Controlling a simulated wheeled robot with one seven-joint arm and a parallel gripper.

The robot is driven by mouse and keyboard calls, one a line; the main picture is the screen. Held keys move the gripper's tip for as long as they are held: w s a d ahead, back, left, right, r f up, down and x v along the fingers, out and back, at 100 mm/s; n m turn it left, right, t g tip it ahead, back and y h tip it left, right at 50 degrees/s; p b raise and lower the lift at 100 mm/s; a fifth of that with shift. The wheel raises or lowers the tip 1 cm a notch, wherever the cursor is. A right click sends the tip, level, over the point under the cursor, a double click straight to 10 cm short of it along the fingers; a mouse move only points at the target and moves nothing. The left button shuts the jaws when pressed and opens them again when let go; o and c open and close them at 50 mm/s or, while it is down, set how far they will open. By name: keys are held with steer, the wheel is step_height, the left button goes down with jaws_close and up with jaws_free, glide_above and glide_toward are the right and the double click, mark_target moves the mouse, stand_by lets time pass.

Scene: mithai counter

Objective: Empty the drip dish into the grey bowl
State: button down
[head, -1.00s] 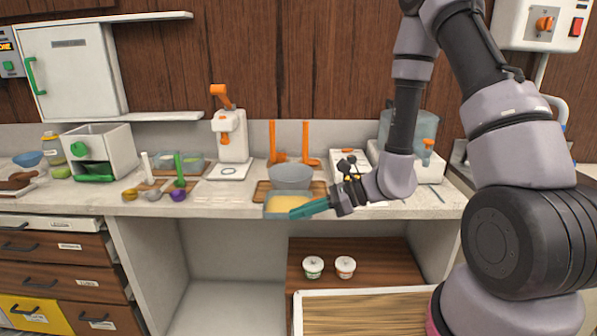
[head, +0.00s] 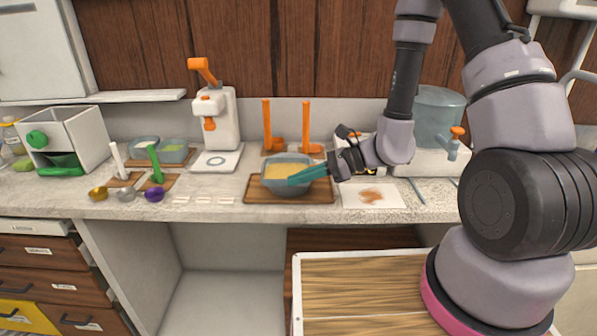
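The grey bowl (head: 288,188) stands on a wooden board on the counter. The drip dish (head: 270,173), a clear shallow dish with yellow contents, appears at the bowl's mouth, overlapping its rim. It looks about level; I cannot tell any slight tilt. My gripper (head: 300,178), with teal fingers, reaches in from the right and is shut on the dish's right side. The fingertips overlap the dish and the bowl's right rim, so the exact grip is partly hidden. I cannot tell whether any yellow stuff lies in the bowl.
The wooden board (head: 262,197) lies under the bowl. A white sheet with a brown smear (head: 352,200) lies to the right. A white press with an orange lever (head: 213,125) stands behind left. A water tank (head: 432,115) stands behind my arm.

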steer(key=shift+w+r, duration=0.2)
steer(key=shift+r, duration=0.05)
steer(key=shift+w+r+m+g, duration=0.25)
steer(key=shift+r+m+g, duration=0.35)
steer(key=shift+r+m, duration=0.35)
steer(key=w+r+m+g+y, duration=0.4)
steer(key=w+r+m, duration=0.3)
steer(key=w+m, duration=0.5)
steer(key=shift+w+d+r+m+g, duration=0.15)
steer(key=shift+d+r+m+g, duration=0.2)
steer(key=shift+m+g, duration=0.45)
steer(key=shift+a, duration=0.1)
steer(key=s+f+n+t+h, duration=0.1)
steer(key=s+f+n+t, duration=0.1)
steer(key=s+n, duration=0.2)
steer(key=s+f+n+t+h, duration=0.1)
steer(key=s+f+n, duration=0.2)
steer(key=s+n, duration=0.1)
steer(key=s+f+n+t+h, duration=0.2)
steer(key=s+f+n, duration=0.1)
steer(key=n, duration=0.3)
steer(key=shift+s+a+t, duration=0.15)
steer(key=shift+s+t, duration=0.15)
steer(key=shift+s, duration=0.55)
steer(key=shift+s+f+n+t, duration=0.15)
steer(key=shift+f+n+t, duration=0.55)
steer(key=shift+f, duration=0.35)
